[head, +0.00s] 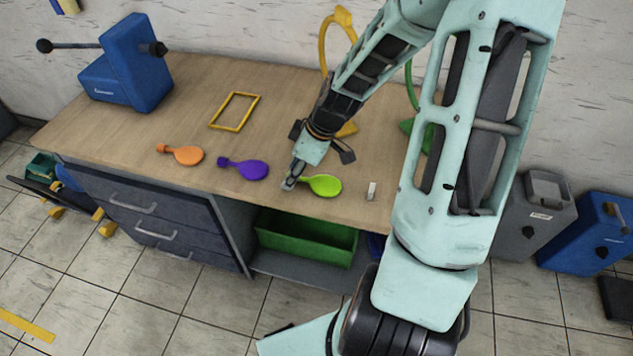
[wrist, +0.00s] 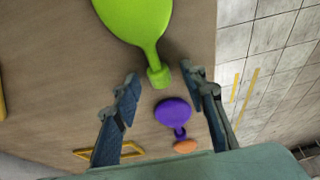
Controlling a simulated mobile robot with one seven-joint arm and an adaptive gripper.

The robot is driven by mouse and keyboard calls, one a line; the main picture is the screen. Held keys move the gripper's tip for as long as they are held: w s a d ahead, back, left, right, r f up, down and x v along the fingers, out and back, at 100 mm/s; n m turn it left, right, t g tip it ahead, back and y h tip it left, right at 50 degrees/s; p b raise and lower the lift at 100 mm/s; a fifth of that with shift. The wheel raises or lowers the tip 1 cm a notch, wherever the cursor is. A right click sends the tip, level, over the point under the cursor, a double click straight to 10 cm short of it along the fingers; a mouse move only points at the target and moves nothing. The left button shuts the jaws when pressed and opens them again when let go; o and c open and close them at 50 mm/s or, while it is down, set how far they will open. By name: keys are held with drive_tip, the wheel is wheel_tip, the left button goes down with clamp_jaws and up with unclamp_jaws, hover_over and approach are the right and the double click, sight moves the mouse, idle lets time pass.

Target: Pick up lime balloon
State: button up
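The lime balloon (head: 325,185) lies flat on the wooden table (head: 200,105) near its front edge, its round part to the right and its neck to the left. My gripper (head: 290,183) is at the neck end of it in the head view. In the wrist view the lime balloon (wrist: 138,20) is at the top, its neck pointing down towards the space between the two fingers. Whether the fingertips touch the balloon cannot be told.
A purple balloon (head: 243,168) and an orange balloon (head: 181,154) lie to the left. A yellow frame (head: 235,111) and a blue machine (head: 135,65) are farther back. A small white piece (head: 371,190) lies to the right. A green bin (head: 305,238) sits below the tabletop.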

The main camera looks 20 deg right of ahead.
drive_tip(key=c, duration=0.7)
drive_tip(key=shift+c, duration=0.2)
drive_tip(key=shift+r, duration=0.1)
